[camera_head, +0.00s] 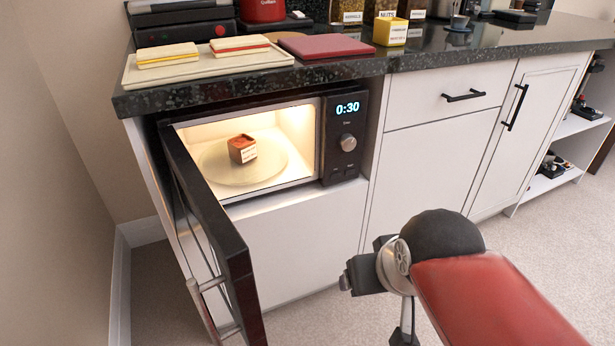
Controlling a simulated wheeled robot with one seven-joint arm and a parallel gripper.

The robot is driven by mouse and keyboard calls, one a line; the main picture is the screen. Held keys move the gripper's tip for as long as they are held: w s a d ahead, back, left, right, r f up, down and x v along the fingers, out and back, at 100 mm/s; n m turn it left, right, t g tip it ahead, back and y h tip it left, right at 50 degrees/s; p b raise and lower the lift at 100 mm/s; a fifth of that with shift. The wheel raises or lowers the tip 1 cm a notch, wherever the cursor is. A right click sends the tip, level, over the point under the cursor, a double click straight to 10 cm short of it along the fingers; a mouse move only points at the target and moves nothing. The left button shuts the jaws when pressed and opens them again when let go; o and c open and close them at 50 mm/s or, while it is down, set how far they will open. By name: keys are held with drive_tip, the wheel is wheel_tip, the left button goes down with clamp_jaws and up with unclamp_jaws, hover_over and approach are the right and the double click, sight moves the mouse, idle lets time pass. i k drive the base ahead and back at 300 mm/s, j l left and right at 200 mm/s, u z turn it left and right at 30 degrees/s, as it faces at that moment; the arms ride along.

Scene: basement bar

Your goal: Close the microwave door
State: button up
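The microwave (345,140) is built into the white cabinet under the dark counter, its inside lit and its display reading 0:30. Its dark-framed door (215,225) is hinged at the left and stands wide open, swung out toward me. A metal bar handle (205,305) is on the door's face, low in the picture. A small red-brown box (242,149) with a label sits on the round glass plate (215,172) inside. My gripper (378,295) is at the lower middle, right of the door and apart from it. Its fingers are mostly hidden, so its opening is unclear.
The counter (330,70) carries a tray (205,68) with sandwiches, a red board (325,46), a yellow box (389,31) and jars. A wall (55,150) stands close on the left. Carpet (320,318) is clear between the door and my arm. Open shelves (570,150) stand at the right.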

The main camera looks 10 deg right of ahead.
sight(225, 252)
drive_tip(key=k+j+u, duration=0.1)
drive_tip(key=u, duration=0.95)
